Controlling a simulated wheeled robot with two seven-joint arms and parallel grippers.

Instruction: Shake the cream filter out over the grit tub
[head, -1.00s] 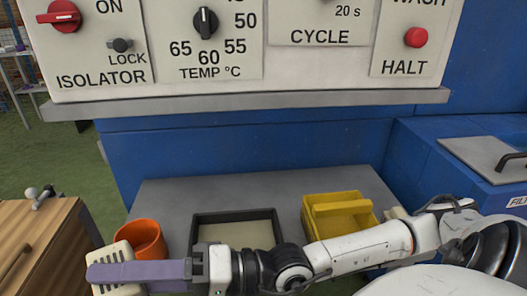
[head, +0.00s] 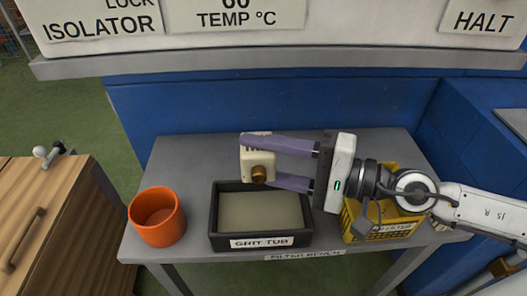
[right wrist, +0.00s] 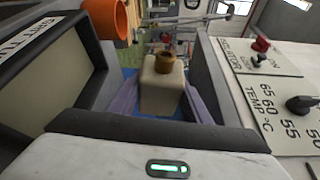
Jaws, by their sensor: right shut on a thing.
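The cream filter (head: 249,168) is a small cream block with a brown knob and slots at its top edge. My right gripper (head: 262,160) is shut on it, a purple finger on either side. It is held above the back part of the grit tub (head: 214,222), a black-rimmed, labelled tray with a pale beige inside. In the right wrist view the filter (right wrist: 162,95) sits between the fingers, knob outward, and the tub (right wrist: 88,90) is at the left. Part of the tub's back rim is hidden. My left gripper is out of view.
An orange cup (head: 157,221) stands left of the tub on the grey bench (head: 190,158). A yellow crate (head: 361,226) stands to the right, partly behind my arm. The blue machine (head: 270,100) and its panel are behind. A wooden cabinet (head: 62,225) is at left.

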